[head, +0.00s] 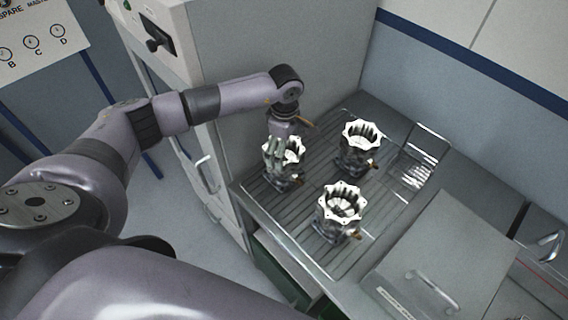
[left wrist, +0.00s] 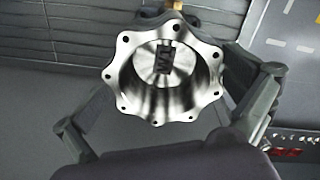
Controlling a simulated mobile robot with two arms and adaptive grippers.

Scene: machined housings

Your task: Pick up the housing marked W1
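Three silver housings with scalloped, bolt-holed rims stand upright on a grooved grey rack: one at left (head: 283,166), one at back right (head: 359,150), one in front (head: 341,212). My left gripper (head: 284,148) points down at the left housing, with a finger on either side of it. In the left wrist view that housing (left wrist: 125,88) shows its open bore, with a dark mark inside whose upside-down characters may be W1. My left gripper's fingers (left wrist: 172,80) flank its rim; contact is unclear. No marks are readable in the head view. My right gripper is not in view.
A pale cabinet (head: 262,45) stands close behind my left arm. A grey panel with a handle (head: 440,255) is at front right. A wall bounds the back.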

